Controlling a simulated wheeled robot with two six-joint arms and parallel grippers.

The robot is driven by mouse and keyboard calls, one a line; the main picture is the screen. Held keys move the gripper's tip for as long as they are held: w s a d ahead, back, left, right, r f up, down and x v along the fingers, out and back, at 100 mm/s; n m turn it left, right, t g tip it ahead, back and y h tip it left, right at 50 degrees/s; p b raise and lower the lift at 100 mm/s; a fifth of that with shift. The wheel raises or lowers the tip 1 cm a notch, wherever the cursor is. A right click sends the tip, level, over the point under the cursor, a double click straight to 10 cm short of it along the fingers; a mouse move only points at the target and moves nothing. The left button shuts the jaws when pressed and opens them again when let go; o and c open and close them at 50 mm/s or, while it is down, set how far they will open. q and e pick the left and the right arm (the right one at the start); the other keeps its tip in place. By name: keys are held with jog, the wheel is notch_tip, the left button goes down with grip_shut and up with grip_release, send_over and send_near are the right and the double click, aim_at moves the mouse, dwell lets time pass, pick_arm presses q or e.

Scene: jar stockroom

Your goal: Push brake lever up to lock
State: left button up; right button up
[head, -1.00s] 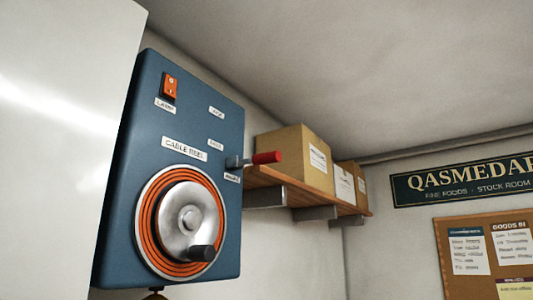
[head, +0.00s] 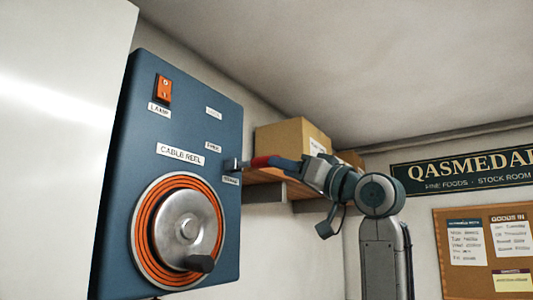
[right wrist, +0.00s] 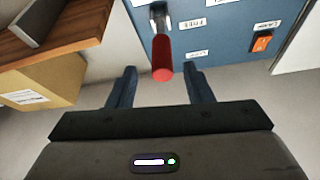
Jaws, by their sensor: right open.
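The brake lever has a red handle (head: 261,161) that sticks out level from the right side of the blue cable reel panel (head: 190,100), just above the lowest of three small labels. My right gripper (head: 285,165) is at the outer end of this handle. In the right wrist view the red handle (right wrist: 162,66) lies between the two fingers of the open right gripper (right wrist: 161,75), with a gap on both sides. The lever's metal base (right wrist: 159,18) shows at the panel. My left gripper is not in view.
The panel carries an orange lamp switch (head: 164,89) and a round reel with an orange cable (head: 141,247) and a crank knob (head: 201,263). A wooden shelf (head: 262,174) with cardboard boxes (head: 290,133) is behind my right gripper. The space above the lever is clear.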

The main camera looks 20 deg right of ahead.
aim_at(266, 162)
jog(key=p+x, duration=0.1)
jog(key=x, duration=0.1)
jog(key=p+x, duration=0.1)
jog(key=x, duration=0.1)
jog(key=shift+w+a+r, duration=0.1)
jog(key=shift+a+r, duration=0.2)
jog(key=shift+r, duration=0.1)
jog(key=shift+w+a+r+p, duration=0.15)
jog(key=shift+w+a+p, duration=0.15)
jog(key=shift+w+p, duration=0.25)
jog(key=shift+w, duration=0.15)
grip_shut()
